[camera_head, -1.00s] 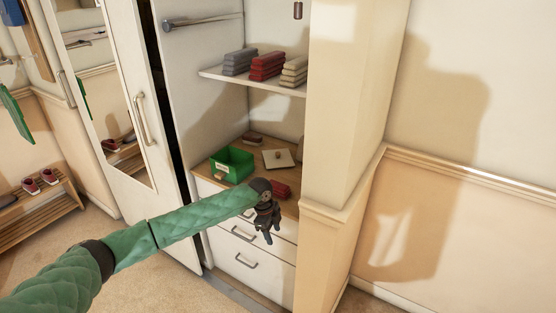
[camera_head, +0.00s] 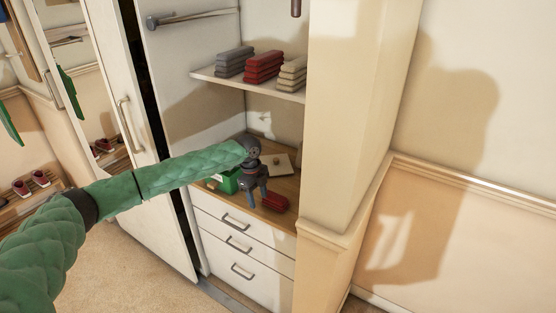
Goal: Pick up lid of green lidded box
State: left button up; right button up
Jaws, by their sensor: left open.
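The green box (camera_head: 227,186) stands open on the wooden counter in the closet, mostly hidden behind my left arm. A flat cream square lid with a small knob (camera_head: 280,164) lies on the counter to the right of the box, partly covered by my wrist. My left gripper (camera_head: 254,202) is open and empty, fingers pointing down, over the counter in front of the lid and apart from it in the picture. My right gripper is not in view.
Red folded cloth (camera_head: 275,201) lies at the counter's front, right of my gripper. A shelf (camera_head: 207,73) above holds grey, red and beige stacks. A wall pillar (camera_head: 350,120) bounds the right side; drawers (camera_head: 240,245) are below, and a mirrored door (camera_head: 130,120) is left.

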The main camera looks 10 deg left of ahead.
aim_at(279, 164)
jog(key=i+j, duration=0.1)
jog(key=i, duration=1)
